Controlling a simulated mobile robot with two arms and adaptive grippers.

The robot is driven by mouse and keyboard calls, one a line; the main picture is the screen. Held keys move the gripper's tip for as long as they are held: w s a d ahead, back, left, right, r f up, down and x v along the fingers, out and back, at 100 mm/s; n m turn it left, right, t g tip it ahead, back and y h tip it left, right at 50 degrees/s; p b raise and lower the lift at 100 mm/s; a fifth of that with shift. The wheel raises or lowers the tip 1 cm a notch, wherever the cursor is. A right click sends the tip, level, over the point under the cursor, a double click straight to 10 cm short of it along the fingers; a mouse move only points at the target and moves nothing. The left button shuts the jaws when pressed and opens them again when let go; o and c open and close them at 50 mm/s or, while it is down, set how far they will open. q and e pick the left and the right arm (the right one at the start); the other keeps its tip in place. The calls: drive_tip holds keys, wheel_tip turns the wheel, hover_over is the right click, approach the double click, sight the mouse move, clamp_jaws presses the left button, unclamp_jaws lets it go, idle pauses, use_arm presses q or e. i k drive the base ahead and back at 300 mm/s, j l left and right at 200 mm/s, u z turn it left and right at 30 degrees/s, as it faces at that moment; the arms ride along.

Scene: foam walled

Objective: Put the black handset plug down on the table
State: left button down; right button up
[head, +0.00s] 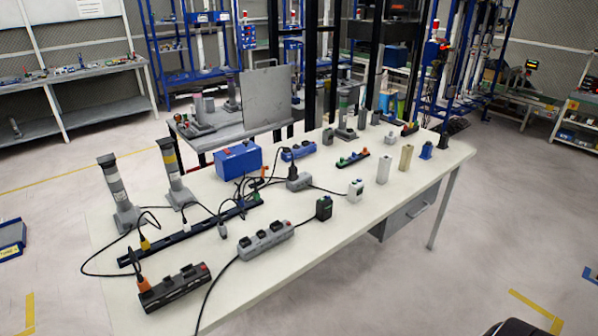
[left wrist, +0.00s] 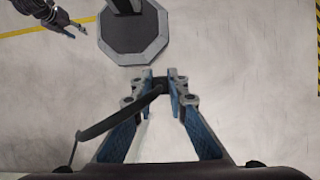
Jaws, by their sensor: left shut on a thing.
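My left gripper (left wrist: 161,80) shows in the left wrist view, with its fingers shut on a small dark piece, the black handset plug (left wrist: 160,87). The fingers hide much of the plug. A dark cord (left wrist: 118,119) runs from it down to the left. Pale floor lies below the gripper, with no table under it in this view. My right gripper (left wrist: 72,30) appears small at the top left; its opening is unclear. The long white table (head: 335,239) fills the middle of the head view, where neither gripper shows.
Power strips, including a grey one (head: 266,240) and a black one (head: 174,289), crowd the table's left half with loose cables. A blue box (head: 237,161), signal towers (head: 116,190) and small blocks stand farther back. The front middle edge has bare room.

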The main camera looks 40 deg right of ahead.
sight(275, 212)
drive_tip(key=i+l, duration=0.15)
drive_tip(key=l, duration=0.25)
drive_tip(key=i+l+z, duration=0.15)
drive_tip(key=l, duration=0.2)
drive_tip(key=i+l, duration=0.15)
drive_tip(key=l, duration=0.2)
drive_tip(key=i+l+z, duration=0.15)
drive_tip(key=l, duration=0.25)
